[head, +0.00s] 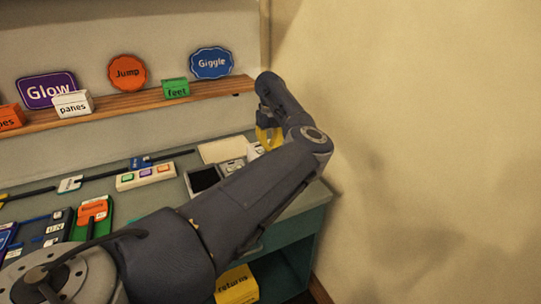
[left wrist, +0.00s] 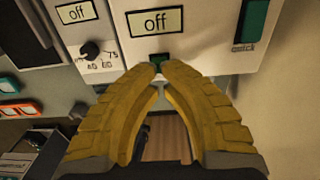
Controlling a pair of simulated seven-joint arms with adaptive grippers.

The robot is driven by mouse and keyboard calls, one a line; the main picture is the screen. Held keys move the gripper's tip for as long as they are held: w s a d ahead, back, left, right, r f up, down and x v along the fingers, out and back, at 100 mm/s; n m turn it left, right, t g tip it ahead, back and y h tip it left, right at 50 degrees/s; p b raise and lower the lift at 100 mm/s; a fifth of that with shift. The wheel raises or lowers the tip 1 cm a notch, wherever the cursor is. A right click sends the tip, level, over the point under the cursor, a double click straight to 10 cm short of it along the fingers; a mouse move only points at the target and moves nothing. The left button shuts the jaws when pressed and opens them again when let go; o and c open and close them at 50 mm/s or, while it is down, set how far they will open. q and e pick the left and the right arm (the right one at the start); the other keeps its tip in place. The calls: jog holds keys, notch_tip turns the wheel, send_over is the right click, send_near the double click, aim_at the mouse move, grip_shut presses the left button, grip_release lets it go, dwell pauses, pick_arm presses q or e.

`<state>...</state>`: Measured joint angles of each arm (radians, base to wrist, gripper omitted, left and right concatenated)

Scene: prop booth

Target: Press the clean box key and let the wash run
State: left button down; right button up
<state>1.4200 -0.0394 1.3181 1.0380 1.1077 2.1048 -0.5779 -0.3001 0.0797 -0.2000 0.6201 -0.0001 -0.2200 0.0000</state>
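The key's label is hidden. A larger green key marked "quick" (left wrist: 252,22) is to the right. In the head view my left gripper (head: 268,137) is over the counter's right end, by the pale unit (head: 232,166). My right gripper is not in view.
A knob with numbers (left wrist: 90,49) is left of the green key. A white strip with coloured buttons (head: 146,176) and a black panel (head: 204,180) lie on the counter. A wooden shelf (head: 140,100) holds signs and small boxes. A bare wall is close on the right.

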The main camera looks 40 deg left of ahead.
pick_arm(q)
jog(key=shift+f, duration=1.55)
dwell(0.9)
jog(key=shift+r, duration=4)
